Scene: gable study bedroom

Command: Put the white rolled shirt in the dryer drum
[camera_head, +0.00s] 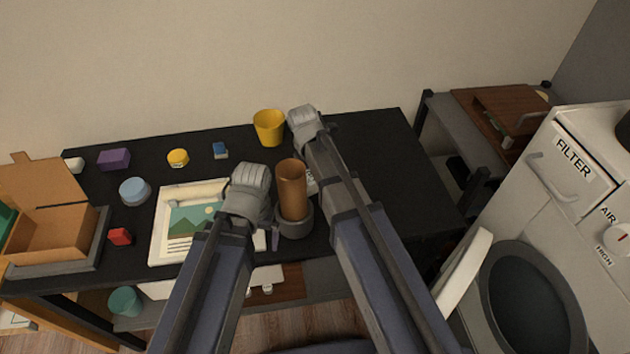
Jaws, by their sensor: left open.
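The white dryer (540,185) stands at the right. Its round door (466,270) is open, and the dark drum (530,300) shows behind a grey rim.
A brown cylinder (292,190) stands in a grey holder between my arms. The yellow cup (268,127) is at the table's back. An open cardboard box (50,235) and several small coloured blocks and tins are at left. The black table's right part (385,150) is clear.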

